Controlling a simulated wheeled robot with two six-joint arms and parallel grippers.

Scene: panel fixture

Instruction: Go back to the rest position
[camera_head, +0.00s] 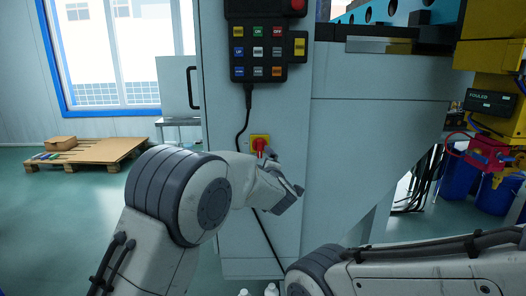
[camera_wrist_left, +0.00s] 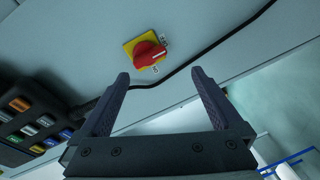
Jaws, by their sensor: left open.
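A red rotary switch on a yellow plate (camera_head: 260,143) is set in the pale cabinet front. The switch also shows in the left wrist view (camera_wrist_left: 147,51), just beyond and between my fingertips. My left gripper (camera_head: 287,190) is in front of the cabinet, a little below and right of the switch in the head view. In the left wrist view its two dark fingers (camera_wrist_left: 161,75) are spread apart with nothing between them. They look apart from the switch. My right arm enters at the lower right of the head view, but its gripper is out of the picture.
A black button panel (camera_head: 267,48) hangs above the switch, its cable (camera_head: 242,125) running down the cabinet front (camera_head: 365,140). A wooden pallet (camera_head: 88,153) with a box lies on the floor at left. Blue bins (camera_head: 497,192) and yellow machinery stand at right.

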